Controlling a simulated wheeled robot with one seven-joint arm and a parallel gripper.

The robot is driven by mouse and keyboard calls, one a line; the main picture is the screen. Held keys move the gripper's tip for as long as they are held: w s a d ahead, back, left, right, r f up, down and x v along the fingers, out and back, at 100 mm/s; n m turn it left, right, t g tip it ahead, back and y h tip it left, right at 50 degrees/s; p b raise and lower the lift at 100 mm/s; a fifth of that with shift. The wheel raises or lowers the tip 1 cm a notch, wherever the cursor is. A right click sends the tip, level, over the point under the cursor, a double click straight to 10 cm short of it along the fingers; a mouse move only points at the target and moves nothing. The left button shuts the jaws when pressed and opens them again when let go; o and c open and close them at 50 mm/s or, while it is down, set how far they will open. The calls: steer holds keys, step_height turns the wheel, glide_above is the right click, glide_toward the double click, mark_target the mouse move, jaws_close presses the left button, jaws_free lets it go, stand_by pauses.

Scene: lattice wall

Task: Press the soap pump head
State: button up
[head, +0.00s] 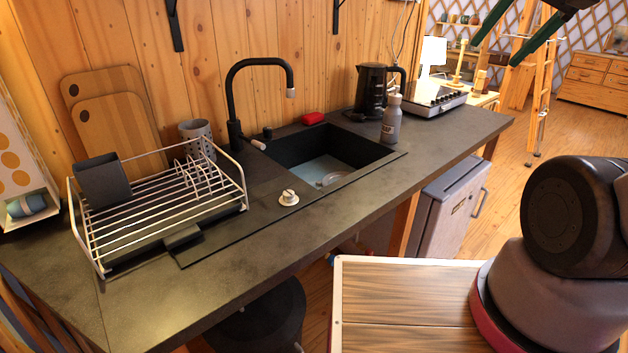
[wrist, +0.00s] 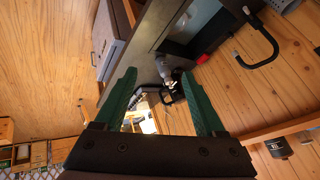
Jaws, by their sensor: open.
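A grey bottle with a pale label (head: 391,124) stands upright on the dark counter, just right of the sink. Its small light-coloured top (head: 394,98) looks like the pump head, but its shape is too small to make out. The bottle also shows small in the wrist view (wrist: 162,69), between and beyond my fingers. My gripper (head: 494,54) is at the top right of the head view, high and well apart from the bottle. In the wrist view its green fingers (wrist: 158,72) are spread, with nothing held between them.
A black kettle (head: 371,88) stands close behind the bottle, with a hob (head: 434,98) to its right. The sink (head: 318,160), a black tap (head: 233,95), a red sponge (head: 313,118) and a dish rack (head: 160,211) lie left.

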jaws_close()
stand_by(1.5)
